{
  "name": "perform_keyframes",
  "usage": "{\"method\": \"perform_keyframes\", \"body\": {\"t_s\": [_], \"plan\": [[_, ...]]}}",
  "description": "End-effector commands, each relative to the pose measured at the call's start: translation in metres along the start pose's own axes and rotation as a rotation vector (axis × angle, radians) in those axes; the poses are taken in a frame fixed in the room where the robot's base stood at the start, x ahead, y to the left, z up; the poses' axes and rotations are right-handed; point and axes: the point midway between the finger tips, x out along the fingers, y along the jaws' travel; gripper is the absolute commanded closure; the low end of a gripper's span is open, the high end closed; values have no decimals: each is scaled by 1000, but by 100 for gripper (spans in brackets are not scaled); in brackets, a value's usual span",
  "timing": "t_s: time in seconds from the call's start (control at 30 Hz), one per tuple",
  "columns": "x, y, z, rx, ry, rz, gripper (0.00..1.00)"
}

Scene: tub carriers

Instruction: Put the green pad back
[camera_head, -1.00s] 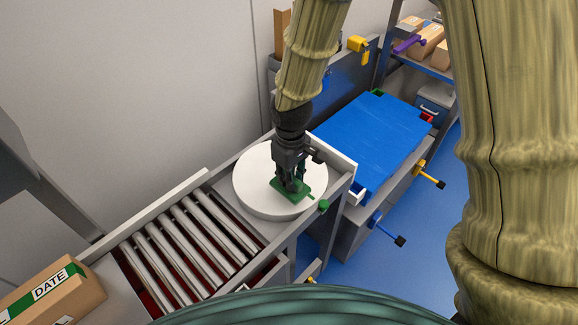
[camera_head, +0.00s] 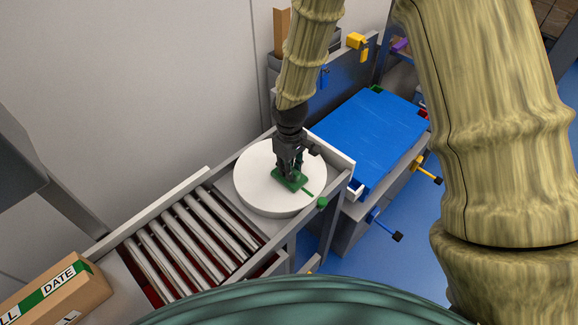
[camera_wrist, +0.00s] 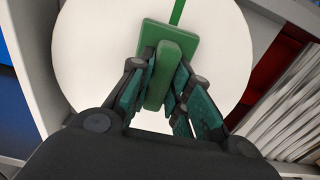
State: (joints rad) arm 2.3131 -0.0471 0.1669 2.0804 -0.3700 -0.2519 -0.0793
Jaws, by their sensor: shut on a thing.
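The green pad (camera_head: 291,183) is a flat green plate with a raised grip block and a thin green tab sticking out from one edge. In the head view it is at the white round turntable (camera_head: 252,192), on its right part. My gripper (camera_head: 289,176) points down and is shut on the pad's grip block. The wrist view shows the block of the pad (camera_wrist: 165,72) between the fingers (camera_wrist: 160,95), with the white disc (camera_wrist: 90,50) below. I cannot tell whether the pad touches the disc or hangs just above it.
A roller conveyor (camera_head: 190,240) runs to the lower left, with a cardboard box (camera_head: 55,300) on its near end. A blue-topped bench (camera_head: 372,138) stands to the right, with yellow (camera_head: 428,172) and blue (camera_head: 385,225) handles jutting out.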

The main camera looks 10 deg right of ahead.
Motion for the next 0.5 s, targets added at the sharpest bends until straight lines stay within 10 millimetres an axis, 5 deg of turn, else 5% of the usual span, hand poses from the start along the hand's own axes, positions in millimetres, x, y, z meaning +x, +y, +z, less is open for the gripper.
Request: {"method": "perform_keyframes", "body": {"t_s": [0.23, 0.27, 0.33, 0.5], "plan": [[1, 0, 0, 1, 0, 0, 100], [1, 0, 0, 1, 1, 0, 75], [1, 0, 0, 1, 0, 0, 62], [1, 0, 0, 1, 0, 0, 59]]}}
